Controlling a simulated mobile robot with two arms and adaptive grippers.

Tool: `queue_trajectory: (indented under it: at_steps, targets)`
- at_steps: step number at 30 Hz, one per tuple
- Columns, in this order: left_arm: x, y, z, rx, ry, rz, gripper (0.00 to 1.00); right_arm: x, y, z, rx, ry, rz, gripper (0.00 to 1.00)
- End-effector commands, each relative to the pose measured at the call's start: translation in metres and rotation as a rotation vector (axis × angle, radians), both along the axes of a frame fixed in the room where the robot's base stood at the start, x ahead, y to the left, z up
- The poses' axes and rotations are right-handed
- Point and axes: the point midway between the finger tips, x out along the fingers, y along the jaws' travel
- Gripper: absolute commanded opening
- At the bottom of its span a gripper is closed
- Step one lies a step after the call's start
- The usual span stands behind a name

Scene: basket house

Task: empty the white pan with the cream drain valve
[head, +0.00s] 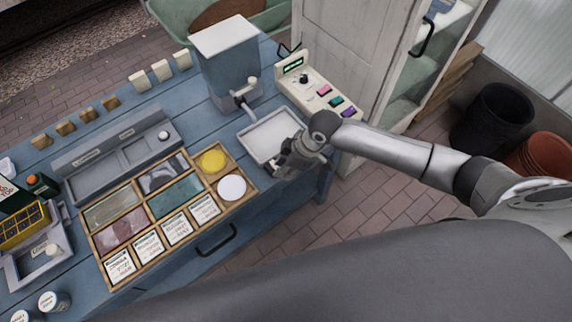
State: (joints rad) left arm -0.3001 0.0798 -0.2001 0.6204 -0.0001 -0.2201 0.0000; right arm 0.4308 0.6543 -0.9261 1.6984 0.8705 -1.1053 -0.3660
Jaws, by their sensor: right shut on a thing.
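The white pan (262,132) is a shallow rectangular tray on the blue bench, below the tall grey dispenser. Its floor looks pale, and I cannot tell what is in it. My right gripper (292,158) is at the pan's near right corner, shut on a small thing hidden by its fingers. I cannot make out a cream drain valve on the pan; the gripper covers that corner. My left gripper is not in view.
The grey dispenser (226,58) has a cream-tipped tap (246,92) above the pan. A cream control box (312,88) stands right of it. A wooden sorting tray (246,184) lies left of my gripper. Brick floor (300,215) is clear before the bench.

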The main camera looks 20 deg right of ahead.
Motion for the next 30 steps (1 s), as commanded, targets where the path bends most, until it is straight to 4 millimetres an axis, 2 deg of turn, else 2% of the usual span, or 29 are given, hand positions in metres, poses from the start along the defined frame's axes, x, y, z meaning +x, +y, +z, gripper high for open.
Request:
queue_trajectory:
  at_steps: [1,2,6,15,19,23,30]
  targets:
    - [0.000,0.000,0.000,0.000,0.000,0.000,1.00,0.001,0.002,0.001,0.004,-0.003,0.001,0.00]
    - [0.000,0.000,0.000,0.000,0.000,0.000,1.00,0.001,0.002,0.001,0.005,-0.003,0.002,0.26]
    - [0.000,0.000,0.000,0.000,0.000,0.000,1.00,0.001,0.002,0.001,0.004,-0.003,0.002,0.44]
    - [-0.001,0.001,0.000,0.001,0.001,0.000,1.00,0.000,0.001,0.001,0.003,-0.001,0.002,0.45]
    - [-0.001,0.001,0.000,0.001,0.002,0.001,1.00,0.000,-0.002,0.007,0.003,-0.004,0.002,0.45]
    - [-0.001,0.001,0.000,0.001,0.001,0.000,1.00,-0.003,-0.008,0.023,0.003,-0.004,0.002,0.45]
    - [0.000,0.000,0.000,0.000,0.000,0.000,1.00,-0.011,-0.025,0.069,0.002,-0.006,0.003,0.45]
